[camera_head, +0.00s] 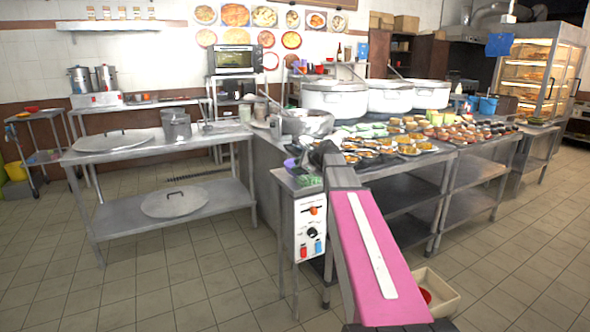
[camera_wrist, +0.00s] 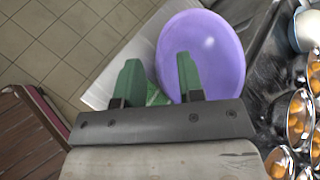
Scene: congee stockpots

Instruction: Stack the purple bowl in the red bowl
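The purple bowl (camera_wrist: 205,50) lies near the corner of a light metal surface in the wrist view. It also shows as a small purple patch in the head view (camera_head: 290,164), partly hidden by my arm. My gripper (camera_wrist: 158,62) is open, with two green fingers apart. The right finger overlaps the bowl in the picture and the left finger is outside its left rim. I cannot tell whether either touches it. I cannot clearly make out the red bowl; a small red object (camera_head: 425,296) shows in a floor bin, partly hidden by my arm.
A green item (camera_wrist: 156,95) lies beside the purple bowl. Several metal bowls of food (camera_wrist: 299,115) stand close on its right. Large white pots (camera_head: 334,98) stand behind the food on the counter. A cream bin (camera_head: 447,293) is on the floor. Tiled floor is open at left.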

